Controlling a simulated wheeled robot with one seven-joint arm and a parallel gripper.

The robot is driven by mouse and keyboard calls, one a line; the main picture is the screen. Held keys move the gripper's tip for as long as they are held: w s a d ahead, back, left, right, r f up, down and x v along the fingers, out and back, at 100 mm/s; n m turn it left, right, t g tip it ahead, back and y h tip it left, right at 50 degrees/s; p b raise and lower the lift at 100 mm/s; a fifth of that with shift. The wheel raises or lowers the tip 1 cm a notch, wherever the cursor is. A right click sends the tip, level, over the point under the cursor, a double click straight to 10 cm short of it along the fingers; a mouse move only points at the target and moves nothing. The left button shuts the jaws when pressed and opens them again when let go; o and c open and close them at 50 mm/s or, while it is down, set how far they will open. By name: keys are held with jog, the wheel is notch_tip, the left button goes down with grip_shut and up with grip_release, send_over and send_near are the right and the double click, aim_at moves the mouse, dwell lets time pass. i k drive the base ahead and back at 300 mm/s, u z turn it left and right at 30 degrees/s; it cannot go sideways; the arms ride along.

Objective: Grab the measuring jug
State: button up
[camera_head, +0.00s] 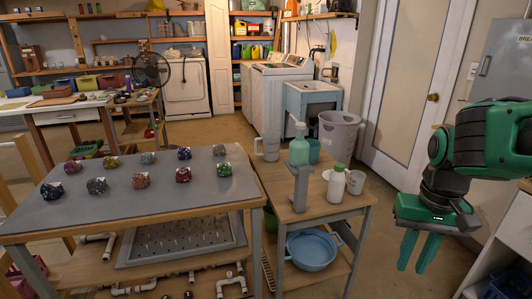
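What looks like the measuring jug (270,148) is a pale grey vessel with a handle on its left, upright at the back left of the small wooden table (322,207). Its markings are too small to read. My gripper (417,254) hangs at the right of the view with its two green fingers pointing down and apart. Nothing is between them. It is to the right of the small table, well away from the jug.
Near the jug stand a teal pump bottle (299,150), a teal cup (314,156), a grey stand (300,190), a white green-capped bottle (336,186) and a white cup (356,183). A grey-topped table (120,215) with several colored rocks adjoins left. A laundry basket (339,135) stands behind.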

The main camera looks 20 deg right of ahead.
aim_at(271, 140)
jog(key=u, duration=0.1)
jog(key=i, duration=1)
jog(key=z, duration=0.1)
